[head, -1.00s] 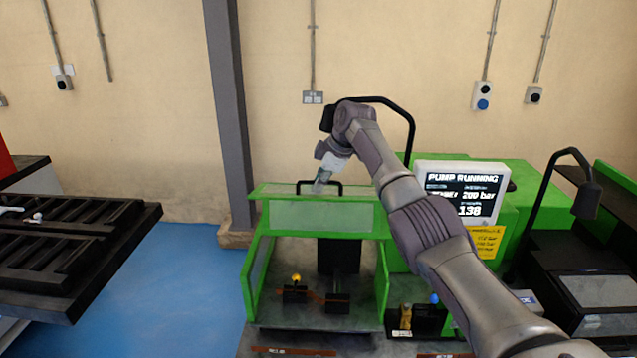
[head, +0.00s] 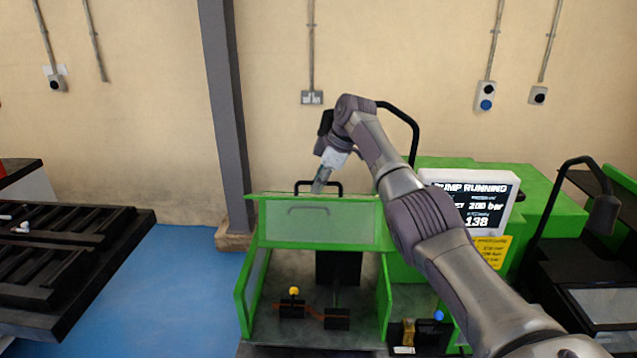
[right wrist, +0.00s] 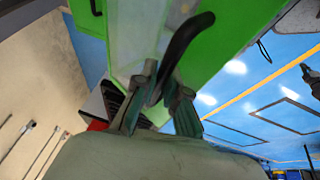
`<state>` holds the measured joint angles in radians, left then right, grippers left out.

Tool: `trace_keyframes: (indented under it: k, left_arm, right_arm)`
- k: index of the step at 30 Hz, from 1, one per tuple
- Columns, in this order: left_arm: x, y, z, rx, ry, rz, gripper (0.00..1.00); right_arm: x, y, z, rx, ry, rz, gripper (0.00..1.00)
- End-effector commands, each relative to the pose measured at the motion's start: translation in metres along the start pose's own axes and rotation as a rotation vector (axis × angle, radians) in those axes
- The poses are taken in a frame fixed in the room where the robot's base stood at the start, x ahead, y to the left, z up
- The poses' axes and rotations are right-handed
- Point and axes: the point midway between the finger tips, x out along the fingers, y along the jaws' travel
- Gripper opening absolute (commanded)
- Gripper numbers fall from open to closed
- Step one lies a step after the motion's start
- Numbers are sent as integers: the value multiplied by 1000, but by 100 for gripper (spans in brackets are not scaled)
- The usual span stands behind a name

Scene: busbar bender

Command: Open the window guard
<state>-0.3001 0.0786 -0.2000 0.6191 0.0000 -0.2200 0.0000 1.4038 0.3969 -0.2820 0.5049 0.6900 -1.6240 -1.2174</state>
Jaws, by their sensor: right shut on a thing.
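The window guard (head: 345,222) is a green-framed panel with a clear pane, tilted at the top of the green bender enclosure. The enclosure front below it is open. A black bar handle (head: 338,184) stands on the guard's upper edge. My right gripper (head: 320,184) is shut on this handle. In the right wrist view the handle (right wrist: 190,38) runs between the two fingers of the gripper (right wrist: 162,88), with the green frame beyond. My left gripper is not in view.
Inside the enclosure are a yellow-topped part (head: 293,292) and black tooling blocks (head: 337,318). A display (head: 470,203) reading "PUMP RUNNING" stands at the right. A dark slatted table (head: 70,260) is at left, with blue floor (head: 190,290) between. A grey column (head: 226,120) stands behind.

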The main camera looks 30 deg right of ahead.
Motion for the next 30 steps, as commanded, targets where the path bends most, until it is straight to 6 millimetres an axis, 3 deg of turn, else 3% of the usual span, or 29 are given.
trace_keyframes:
  k: [4,5,7,17,23,30]
  left_arm:
    - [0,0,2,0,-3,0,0]
    - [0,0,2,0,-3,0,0]
    - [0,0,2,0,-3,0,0]
    - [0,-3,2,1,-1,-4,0]
    - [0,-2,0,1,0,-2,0]
    - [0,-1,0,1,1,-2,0]
  right_arm:
    - [3,-2,2,0,-6,-7,0]
    - [3,-2,2,0,-6,-7,14]
    - [3,-2,2,1,-6,-7,23]
    - [-1,-1,1,0,-4,-3,23]
    - [-30,1,1,-2,-1,3,23]
    - [-82,0,1,1,-1,0,23]
